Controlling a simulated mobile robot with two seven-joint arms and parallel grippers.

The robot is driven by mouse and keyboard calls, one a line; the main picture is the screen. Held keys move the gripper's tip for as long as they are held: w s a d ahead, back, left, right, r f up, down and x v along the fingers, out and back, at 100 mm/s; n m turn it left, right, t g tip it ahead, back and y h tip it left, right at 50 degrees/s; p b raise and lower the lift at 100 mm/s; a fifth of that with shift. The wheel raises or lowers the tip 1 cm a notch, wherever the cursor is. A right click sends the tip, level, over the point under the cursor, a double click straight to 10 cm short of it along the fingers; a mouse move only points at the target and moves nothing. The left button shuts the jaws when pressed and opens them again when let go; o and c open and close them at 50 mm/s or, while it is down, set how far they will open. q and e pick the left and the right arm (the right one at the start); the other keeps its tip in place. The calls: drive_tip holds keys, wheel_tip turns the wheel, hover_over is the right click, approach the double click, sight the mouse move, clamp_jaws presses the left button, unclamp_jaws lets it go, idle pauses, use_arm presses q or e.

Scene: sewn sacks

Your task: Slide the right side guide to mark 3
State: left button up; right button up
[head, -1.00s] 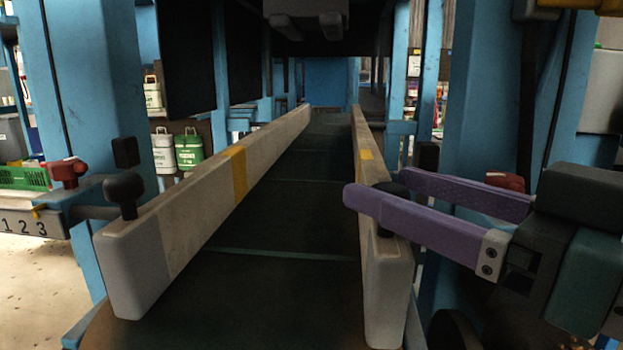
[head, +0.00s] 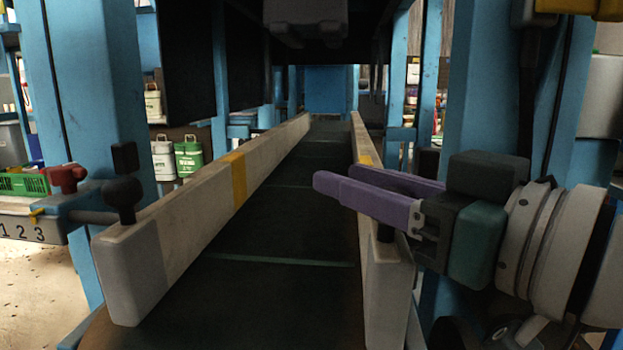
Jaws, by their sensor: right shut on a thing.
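The right side guide (head: 386,290) is a long pale rail along the right edge of the dark belt (head: 275,285). Its front end is near me, and a yellow band shows partway along it. My right gripper (head: 338,183), with purple fingers, reaches over the guide from the right. It is shut on the guide's knob; the fingers hide most of the knob, and a dark stem (head: 385,232) shows below them. The right guide's number scale is hidden behind my arm or out of view. My left gripper is not in view.
The left side guide (head: 195,200) has a black knob (head: 124,196) and a plate marked 1 2 3 (head: 25,231) with a red clamp knob (head: 66,176). Blue posts (head: 95,90) flank the belt. A dark housing hangs overhead. The belt between the guides is empty.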

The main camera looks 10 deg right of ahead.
clamp_jaws()
idle(0.9)
